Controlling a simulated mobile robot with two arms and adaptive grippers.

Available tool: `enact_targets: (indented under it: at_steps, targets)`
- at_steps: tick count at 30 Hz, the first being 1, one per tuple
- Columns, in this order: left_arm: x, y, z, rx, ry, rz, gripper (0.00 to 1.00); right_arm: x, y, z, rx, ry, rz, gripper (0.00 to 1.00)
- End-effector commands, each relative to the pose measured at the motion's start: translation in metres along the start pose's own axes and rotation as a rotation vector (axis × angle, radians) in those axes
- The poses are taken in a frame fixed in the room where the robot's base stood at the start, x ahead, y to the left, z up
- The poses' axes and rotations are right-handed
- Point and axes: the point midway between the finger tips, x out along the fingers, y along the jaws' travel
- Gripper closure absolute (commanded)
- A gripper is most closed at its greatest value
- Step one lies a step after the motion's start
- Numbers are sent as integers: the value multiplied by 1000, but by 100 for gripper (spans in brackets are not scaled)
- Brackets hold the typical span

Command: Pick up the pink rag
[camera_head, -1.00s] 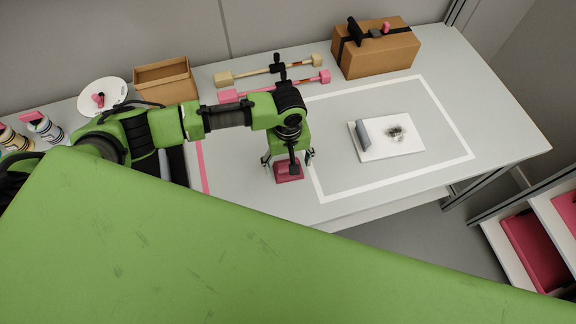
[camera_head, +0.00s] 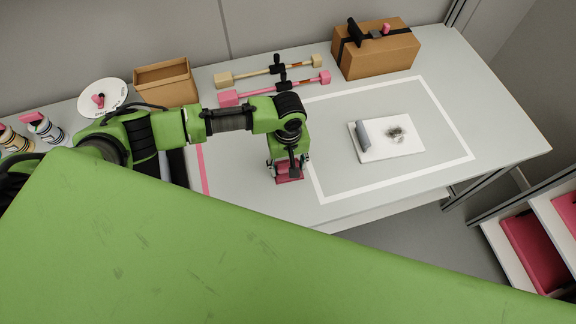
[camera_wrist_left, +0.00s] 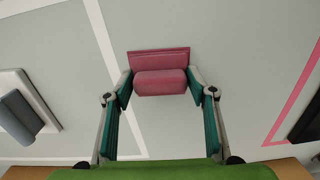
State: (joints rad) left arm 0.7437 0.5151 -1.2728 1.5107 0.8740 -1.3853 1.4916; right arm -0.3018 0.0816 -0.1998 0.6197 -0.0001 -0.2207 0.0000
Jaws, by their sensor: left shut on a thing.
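The pink rag (camera_head: 289,176) lies on the grey tabletop near its front edge, left of the white taped outline. It looks like a flat dark-pink base with a raised middle. In the left wrist view the rag (camera_wrist_left: 160,80) sits between the fingertips. My left gripper (camera_head: 287,170) is above it, pointing down, and is shut on its raised part; the fingers (camera_wrist_left: 158,86) press from both sides. In the head view the gripper partly hides the rag. My right gripper is not in view.
A white board (camera_head: 405,145) with a dark smudge and a grey block (camera_head: 362,135) lies inside the taped outline. A brown box (camera_head: 376,55), pink bar (camera_head: 270,90), beige bar (camera_head: 240,77), open carton (camera_head: 165,83) and white plate (camera_head: 103,96) stand behind.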

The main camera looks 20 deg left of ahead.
Motion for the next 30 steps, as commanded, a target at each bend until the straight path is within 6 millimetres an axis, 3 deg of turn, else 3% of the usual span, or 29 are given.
enact_targets:
  at_steps: [7, 16, 24, 30]
  targets:
    - [-30, 1, 2, 2, 1, 6, 67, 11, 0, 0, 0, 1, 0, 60]
    - [-90, -8, 54, 5, 0, 5, 67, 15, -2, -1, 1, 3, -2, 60]
    - [-114, -18, 112, 4, -2, 4, 67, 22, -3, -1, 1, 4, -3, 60]
    - [-124, -22, 132, 1, 0, 3, 67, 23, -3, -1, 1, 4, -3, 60]
